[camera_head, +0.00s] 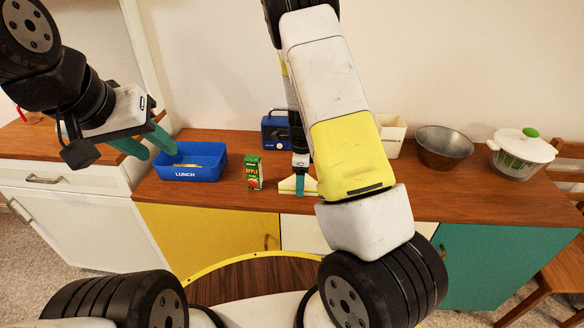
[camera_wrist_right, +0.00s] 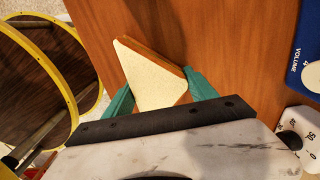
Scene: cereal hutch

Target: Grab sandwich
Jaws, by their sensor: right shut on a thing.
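The sandwich (camera_wrist_right: 155,78), a triangle of white bread with a brown crust, lies between the teal fingers of my right gripper (camera_wrist_right: 155,92) in the right wrist view. The fingers press on its two sides. In the head view the sandwich (camera_head: 288,185) shows as a pale wedge at the counter's front, partly hidden by the right gripper (camera_head: 300,186). I cannot tell whether it is lifted off the counter. My left gripper (camera_head: 144,147) is at the left, fingers apart and empty, by the left end of the blue lunch box (camera_head: 192,175).
A green apple juice carton (camera_head: 253,172) stands between the lunch box and the sandwich. A blue radio (camera_head: 275,132), a white bin (camera_head: 392,134), a metal bowl (camera_head: 445,147) and a white spinner with a green knob (camera_head: 521,150) stand further back or right. A round yellow-rimmed table (camera_head: 250,275) is in front.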

